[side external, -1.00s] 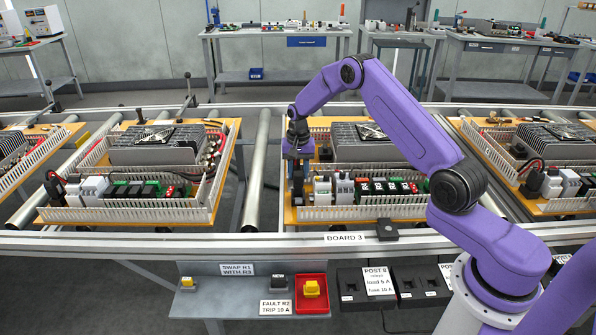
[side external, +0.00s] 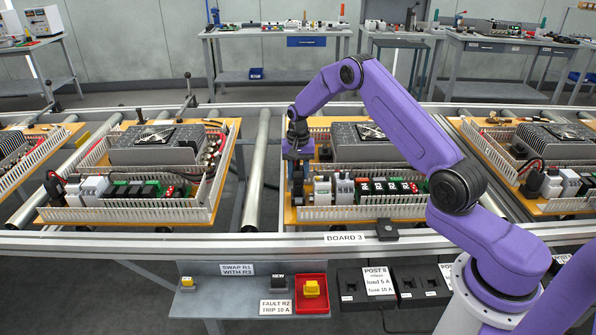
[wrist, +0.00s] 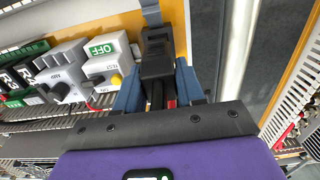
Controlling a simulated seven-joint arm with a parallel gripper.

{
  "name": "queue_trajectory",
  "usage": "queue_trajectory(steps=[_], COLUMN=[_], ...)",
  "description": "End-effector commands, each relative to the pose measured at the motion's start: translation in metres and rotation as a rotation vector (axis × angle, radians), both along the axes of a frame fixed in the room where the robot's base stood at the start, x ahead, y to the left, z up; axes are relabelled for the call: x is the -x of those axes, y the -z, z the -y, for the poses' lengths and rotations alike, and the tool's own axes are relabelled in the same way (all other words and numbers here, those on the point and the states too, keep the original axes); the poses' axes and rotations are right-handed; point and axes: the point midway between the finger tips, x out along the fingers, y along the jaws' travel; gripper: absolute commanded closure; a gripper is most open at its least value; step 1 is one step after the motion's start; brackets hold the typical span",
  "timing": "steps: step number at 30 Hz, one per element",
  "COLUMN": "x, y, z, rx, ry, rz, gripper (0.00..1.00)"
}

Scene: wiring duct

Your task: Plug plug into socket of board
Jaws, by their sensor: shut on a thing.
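My gripper (side external: 297,183) is over the left front part of the middle board (side external: 292,215). In the wrist view, my gripper's two blue fingers (wrist: 158,88) are shut on the black ridged plug (wrist: 157,52). The plug lies between them, next to the white device marked OFF (wrist: 102,62). A grey strip shows beyond the plug's far end; I cannot tell what it is. The socket cannot be made out, so I cannot tell whether the plug touches it.
A white slotted duct (side external: 360,212) runs along the board's front edge. A row of relays and breakers (side external: 385,188) stands right of my gripper. A large grey finned unit (side external: 362,142) is behind. Conveyor rollers (side external: 257,170) lie left of the board.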

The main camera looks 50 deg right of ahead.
Motion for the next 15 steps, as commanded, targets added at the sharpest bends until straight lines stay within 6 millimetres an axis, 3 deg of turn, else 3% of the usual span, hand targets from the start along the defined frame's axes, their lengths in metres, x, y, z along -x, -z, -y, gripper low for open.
queue_trajectory(steps=[15], x=[-0.0005], y=[0.0109], z=[-0.0001], rx=[0.0], ry=[0.0], rz=[0.001], gripper=[0.95])
